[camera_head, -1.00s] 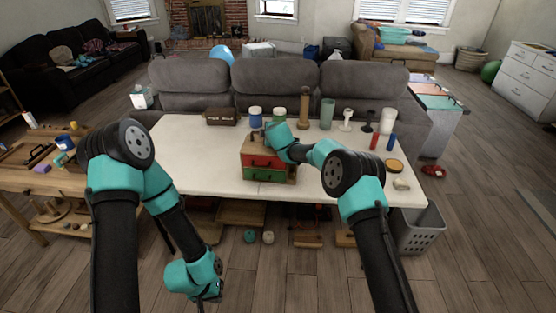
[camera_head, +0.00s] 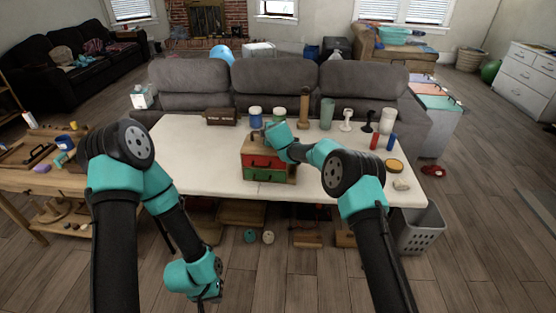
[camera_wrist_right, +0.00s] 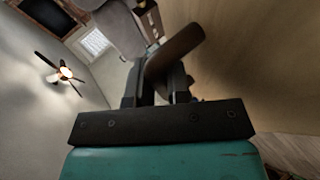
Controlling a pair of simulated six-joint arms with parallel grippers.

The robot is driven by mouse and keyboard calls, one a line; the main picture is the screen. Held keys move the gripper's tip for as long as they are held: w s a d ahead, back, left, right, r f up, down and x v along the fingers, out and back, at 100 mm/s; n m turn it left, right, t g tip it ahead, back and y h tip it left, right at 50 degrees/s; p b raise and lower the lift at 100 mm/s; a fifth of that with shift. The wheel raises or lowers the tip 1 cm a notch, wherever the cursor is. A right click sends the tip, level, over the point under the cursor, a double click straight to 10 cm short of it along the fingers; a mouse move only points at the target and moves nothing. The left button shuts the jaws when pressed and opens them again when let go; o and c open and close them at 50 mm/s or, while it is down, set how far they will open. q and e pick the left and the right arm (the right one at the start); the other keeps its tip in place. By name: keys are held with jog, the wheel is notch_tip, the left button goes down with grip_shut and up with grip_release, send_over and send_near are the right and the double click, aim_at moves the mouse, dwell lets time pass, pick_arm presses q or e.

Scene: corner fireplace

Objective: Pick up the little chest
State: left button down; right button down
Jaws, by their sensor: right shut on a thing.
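The little chest (camera_head: 264,174) has a red drawer over a green one in a wooden case. It stands near the front edge of the white table (camera_head: 190,147). My right gripper (camera_head: 258,134) is at the chest's top, with its fingers mostly hidden by the wrist. In the right wrist view my right gripper (camera_wrist_right: 160,88) is shut on a curved brown handle (camera_wrist_right: 174,52), beside a broad wooden surface (camera_wrist_right: 250,60). I see no clear gap under the chest. My left gripper (camera_head: 213,292) hangs low before the table, far from the chest; its jaws are not clear.
A dark box (camera_head: 221,117), jars (camera_head: 255,116), a tall wooden mill (camera_head: 304,108) and a glass (camera_head: 327,114) stand behind the chest. Candles and a round tin (camera_head: 394,166) are at the right. A grey sofa (camera_head: 278,85) backs the table; a basket (camera_head: 421,229) stands at right.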

jog(key=shift+r, duration=0.1)
dwell(0.6)
jog(key=shift+r, duration=1.75)
jog(key=s+d+r, duration=0.1)
jog(key=s, duration=1.5)
jog(key=shift+d+r, duration=0.2)
jog(key=shift+d, duration=0.2)
jog(key=shift+w, duration=0.2)
